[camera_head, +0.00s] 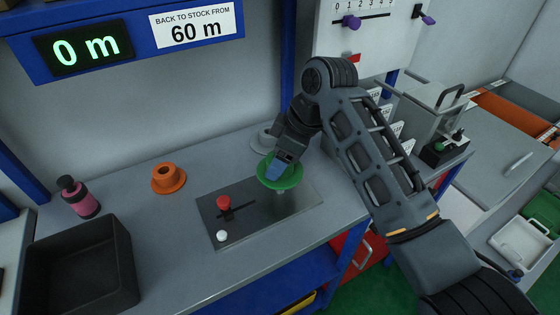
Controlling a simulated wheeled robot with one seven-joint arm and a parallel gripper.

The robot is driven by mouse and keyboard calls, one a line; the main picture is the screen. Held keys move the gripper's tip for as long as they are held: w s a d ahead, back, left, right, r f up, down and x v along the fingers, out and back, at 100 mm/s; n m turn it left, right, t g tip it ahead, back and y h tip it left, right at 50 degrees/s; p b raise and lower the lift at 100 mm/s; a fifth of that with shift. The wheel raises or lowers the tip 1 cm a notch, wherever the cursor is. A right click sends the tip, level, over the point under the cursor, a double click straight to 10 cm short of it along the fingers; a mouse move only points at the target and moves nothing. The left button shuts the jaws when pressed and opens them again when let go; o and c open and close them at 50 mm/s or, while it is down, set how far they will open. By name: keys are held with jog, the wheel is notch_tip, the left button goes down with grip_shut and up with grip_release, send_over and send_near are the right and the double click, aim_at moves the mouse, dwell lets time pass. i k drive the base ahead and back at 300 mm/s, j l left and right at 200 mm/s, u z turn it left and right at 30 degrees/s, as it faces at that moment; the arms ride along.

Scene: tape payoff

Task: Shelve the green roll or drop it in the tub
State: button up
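The green roll (291,181) is a flanged spool at the right end of a dark metal plate (300,198). It appears to sit on a short post there. My gripper (279,171) reaches down over it from the right, with bluish fingertips at the roll's middle. The hand hides the roll's centre, so I cannot tell whether the fingers are closed on it. A black open tub (122,262) stands at the lower left and looks empty inside. No storage shelf for the rolls can be made out for certain.
A display (85,48) reads "0 m"; a sign (195,25) beside it reads "BACK TO STOCK FROM 60 m". The plate carries a red-knobbed lever (223,202) and a white button (221,236).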

aim_at(98, 284)
jog(key=i+l+u, duration=0.1)
jog(key=l+u, duration=0.55)
jog(key=l, duration=0.1)
